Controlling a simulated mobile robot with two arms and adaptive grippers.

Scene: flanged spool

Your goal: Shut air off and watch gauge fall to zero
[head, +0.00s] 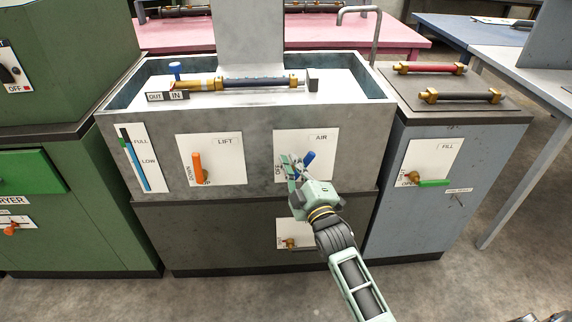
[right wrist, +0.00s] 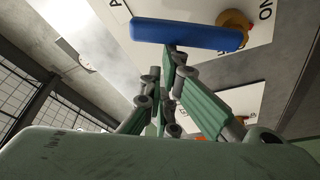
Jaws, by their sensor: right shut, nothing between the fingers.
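The AIR panel (head: 325,141) is a white plate on the front of the grey tank, with OFF at its left edge. Its short blue valve handle (head: 309,158) slants up to the right in the head view. My right gripper (head: 290,163) is shut and empty, just left of the handle and partly covering the panel. In the right wrist view the blue handle (right wrist: 185,33) lies across, just beyond the shut fingertips (right wrist: 172,55), with a brass hub (right wrist: 235,22) at its right end. Whether the fingertips touch it I cannot tell. My left gripper is out of view.
Left of AIR are an orange LIFT handle (head: 198,168) and a FULL/LOW level strip (head: 136,158). A green FILL handle (head: 433,183) is right. A brass valve (head: 289,243) sits below my gripper.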

